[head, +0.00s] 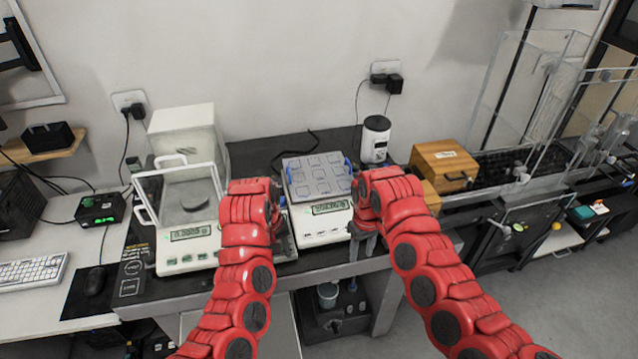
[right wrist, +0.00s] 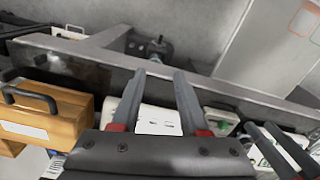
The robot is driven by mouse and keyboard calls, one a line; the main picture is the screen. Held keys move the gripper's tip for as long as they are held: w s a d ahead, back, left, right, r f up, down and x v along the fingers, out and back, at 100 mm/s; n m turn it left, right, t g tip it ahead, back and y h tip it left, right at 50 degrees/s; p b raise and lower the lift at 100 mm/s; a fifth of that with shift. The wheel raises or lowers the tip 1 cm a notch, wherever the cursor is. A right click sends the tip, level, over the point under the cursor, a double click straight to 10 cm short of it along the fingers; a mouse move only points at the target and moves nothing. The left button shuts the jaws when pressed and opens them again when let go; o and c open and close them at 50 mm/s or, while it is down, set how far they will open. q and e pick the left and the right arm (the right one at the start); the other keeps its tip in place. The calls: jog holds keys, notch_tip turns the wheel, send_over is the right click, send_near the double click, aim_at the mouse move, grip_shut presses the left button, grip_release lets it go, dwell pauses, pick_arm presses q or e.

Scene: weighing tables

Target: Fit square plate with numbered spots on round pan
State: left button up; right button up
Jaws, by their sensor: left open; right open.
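The grey square plate (head: 318,175) with numbered spots lies on top of the right-hand white balance (head: 322,222), with blue pieces at its left and right sides. Whatever pan is under it is hidden. A small round pan (head: 195,202) shows inside the left-hand balance (head: 188,247). My left gripper (head: 287,240) is beside the right-hand balance's left side, open and partly hidden by my arm. My right gripper (head: 363,242) is at that balance's right side, pointing down, open and empty. Its spread fingers also show in the right wrist view (right wrist: 164,78).
A white and black canister (head: 375,138) stands behind, right of the plate. A wooden box (head: 443,165) is further right. The left-hand balance's raised glass shield (head: 178,180) stands close to my left arm. The dark table's front edge runs below the grippers.

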notch_tip(320, 180, up, 11)
jog(key=w, duration=0.1)
dwell(0.3)
dwell(0.4)
